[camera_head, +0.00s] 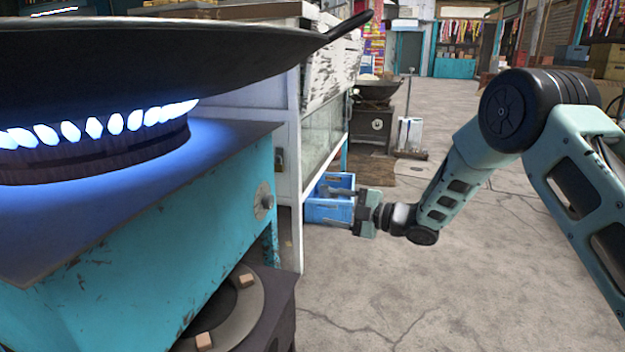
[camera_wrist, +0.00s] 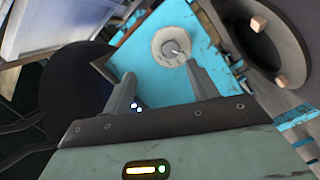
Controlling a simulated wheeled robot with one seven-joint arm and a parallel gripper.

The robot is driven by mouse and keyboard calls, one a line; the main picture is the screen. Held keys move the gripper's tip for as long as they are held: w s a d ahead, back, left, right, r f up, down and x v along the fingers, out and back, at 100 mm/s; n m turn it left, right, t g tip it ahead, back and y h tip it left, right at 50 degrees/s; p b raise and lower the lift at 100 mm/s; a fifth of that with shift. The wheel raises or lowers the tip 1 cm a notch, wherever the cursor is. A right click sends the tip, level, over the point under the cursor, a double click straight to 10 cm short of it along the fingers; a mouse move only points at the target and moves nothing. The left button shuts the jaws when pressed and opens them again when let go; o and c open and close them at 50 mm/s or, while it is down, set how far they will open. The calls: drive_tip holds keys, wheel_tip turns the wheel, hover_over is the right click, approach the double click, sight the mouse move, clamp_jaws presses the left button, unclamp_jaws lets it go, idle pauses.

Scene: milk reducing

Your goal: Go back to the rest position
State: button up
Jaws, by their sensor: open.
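My gripper (camera_head: 338,206) is at the middle of the head view, to the right of the stove and in front of the blue crates. Its two fingers are apart with nothing between them. In the wrist view my gripper (camera_wrist: 160,85) is also open, and the stove's round knob (camera_wrist: 172,45) lies beyond the fingertips. The turquoise stove (camera_head: 170,240) carries a lit burner with blue flames (camera_head: 95,127) under a large dark wok (camera_head: 150,60). The knob (camera_head: 263,201) is on the stove's side, apart from my gripper.
Blue crates (camera_head: 325,209) stand on the floor behind my gripper. A white cabinet frame (camera_head: 293,130) rises beside the stove. A low round burner (camera_head: 235,305) sits at the stove's foot. Another wok stand (camera_head: 374,125) is farther back. The concrete floor (camera_head: 450,290) at the right is clear.

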drive_tip(key=s+a+r+m+h, duration=0.2)
drive_tip(key=s+r+m+h, duration=0.1)
drive_tip(key=s+m+h, duration=0.3)
drive_tip(key=s+a+r+m+h, duration=0.1)
drive_tip(key=s+r+m+h, duration=0.15)
drive_tip(key=s+m, duration=0.35)
drive_tip(key=s+d+f+m+g+h, duration=0.1)
drive_tip(key=s+d+m+g+h, duration=0.15)
drive_tip(key=s, duration=0.85)
drive_tip(key=s+d+m+g+h, duration=0.1)
drive_tip(key=s+d+g, duration=0.15)
drive_tip(key=s, duration=0.85)
drive_tip(key=s+d+f+m+g+h, duration=0.15)
drive_tip(key=s+g, duration=0.25)
drive_tip(key=s, duration=0.7)
wheel_tip(320, 180, up, 39)
drive_tip(key=p, duration=3.8)
drive_tip(key=shift+d+h+p, duration=0.3)
drive_tip(key=shift+h, duration=0.15)
